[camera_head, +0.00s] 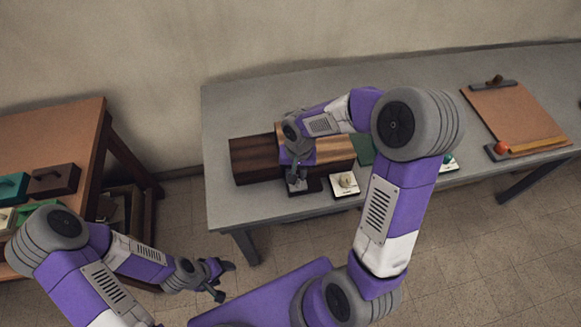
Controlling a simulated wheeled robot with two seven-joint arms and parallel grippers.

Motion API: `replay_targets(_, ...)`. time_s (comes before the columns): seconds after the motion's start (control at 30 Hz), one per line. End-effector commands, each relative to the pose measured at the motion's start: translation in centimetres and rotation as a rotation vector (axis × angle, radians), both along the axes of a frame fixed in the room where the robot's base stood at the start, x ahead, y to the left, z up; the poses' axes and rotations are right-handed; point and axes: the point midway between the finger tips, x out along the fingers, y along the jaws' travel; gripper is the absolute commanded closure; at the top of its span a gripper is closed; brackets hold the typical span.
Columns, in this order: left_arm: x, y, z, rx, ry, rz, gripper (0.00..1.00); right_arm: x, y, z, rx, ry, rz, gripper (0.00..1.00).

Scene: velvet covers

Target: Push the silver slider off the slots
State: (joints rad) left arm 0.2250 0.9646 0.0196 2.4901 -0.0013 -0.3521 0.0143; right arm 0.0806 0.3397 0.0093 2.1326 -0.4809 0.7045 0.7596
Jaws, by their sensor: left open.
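A brown wooden box (253,160) lies on the grey table; I cannot pick out a silver slider or slots on it. My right gripper (297,184) points down at the box's front edge, over a small dark base (313,186). The wrist hides part of the box and base, and I cannot tell whether the jaws are open or touching something. My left gripper (222,281) is open and empty, low over the floor in front of the table.
The grey table (228,107) also bears a white tile (345,185) with a pale knob, a green piece (364,149) and a brown board (515,112) with dark end bars. A wooden table (50,133) at left holds coloured boxes. Tiled floor lies between the tables.

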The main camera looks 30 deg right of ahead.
Motion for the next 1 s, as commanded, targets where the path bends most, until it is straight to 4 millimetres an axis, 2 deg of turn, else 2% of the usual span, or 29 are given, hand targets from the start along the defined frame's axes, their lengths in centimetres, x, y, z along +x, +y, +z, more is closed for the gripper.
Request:
replay_targets(0.07, 0.0, 0.0, -0.4, 0.000, 0.001, 0.000, 0.36, 0.2, -1.0, 1.0, -0.033, -0.002, -0.027, 0.69)
replay_targets(0.17, 0.0, 0.0, -0.6, 0.000, 0.001, 0.000, 0.36, 0.1, -1.4, 1.0, -0.049, 0.002, -0.042, 0.69)
replay_targets(0.5, 0.0, 0.0, -2.1, 0.000, 0.001, 0.000, 0.36, 0.0, -1.4, -4.3, -0.048, 0.006, -0.041, 0.69)
replay_targets(0.6, 0.0, 0.0, -2.4, 0.000, 0.001, 0.000, 0.36, 0.1, -1.4, -5.3, -0.049, 0.004, -0.041, 0.69)
replay_targets(1.0, 0.0, 0.0, -2.5, 0.000, 0.000, 0.000, 0.36, 0.1, -1.4, -6.0, -0.048, 0.002, -0.041, 0.70)
